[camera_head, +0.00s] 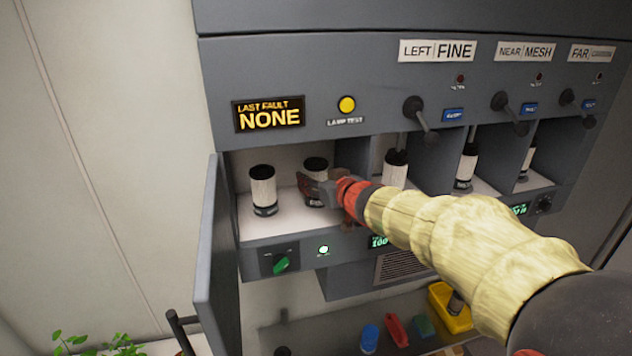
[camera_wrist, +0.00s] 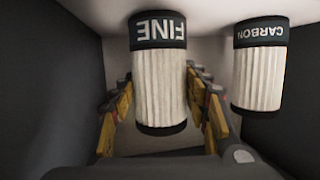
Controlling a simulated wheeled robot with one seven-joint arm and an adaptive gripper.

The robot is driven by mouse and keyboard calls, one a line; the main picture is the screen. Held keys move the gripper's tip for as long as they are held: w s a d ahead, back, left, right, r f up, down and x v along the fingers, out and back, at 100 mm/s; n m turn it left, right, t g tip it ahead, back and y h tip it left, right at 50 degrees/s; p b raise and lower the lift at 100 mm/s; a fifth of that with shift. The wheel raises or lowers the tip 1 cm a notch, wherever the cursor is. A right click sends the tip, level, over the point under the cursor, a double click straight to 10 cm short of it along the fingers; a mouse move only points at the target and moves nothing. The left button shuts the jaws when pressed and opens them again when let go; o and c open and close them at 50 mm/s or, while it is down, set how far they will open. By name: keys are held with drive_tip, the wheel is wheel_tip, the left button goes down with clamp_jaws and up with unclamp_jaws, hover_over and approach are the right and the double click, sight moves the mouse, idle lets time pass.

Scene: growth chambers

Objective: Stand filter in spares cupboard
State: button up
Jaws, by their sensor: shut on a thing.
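The filter (camera_wrist: 160,85) has pleated white sides and a dark band lettered FINE, upside down in the wrist view. My gripper (camera_wrist: 161,105) is shut around it, one finger on each side. In the head view this filter (camera_head: 316,165) is upright inside the open left-hand cupboard (camera_head: 283,224). My gripper (camera_head: 318,187) reaches in from the right and covers its middle. Its lower end is at or just above the pale shelf floor; I cannot tell if it touches. A CARBON filter (camera_wrist: 259,75) stands beside it, apart; in the head view this is the left filter (camera_head: 263,190).
The cupboard door (camera_head: 215,260) hangs open at the left. A dividing wall (camera_head: 356,150) closes the right side. More filters (camera_head: 467,165) stand in bays to the right, under levers (camera_head: 420,118). A yellow bin (camera_head: 450,305) and small coloured items (camera_head: 397,330) lie below.

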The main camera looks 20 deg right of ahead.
drive_tip(key=shift+f, duration=0.2)
drive_tip(key=o, duration=1)
drive_tip(key=shift+r, duration=0.1)
drive_tip(key=shift+r, duration=0.2)
drive_tip(key=p+v, duration=0.2)
drive_tip(key=v, duration=1)
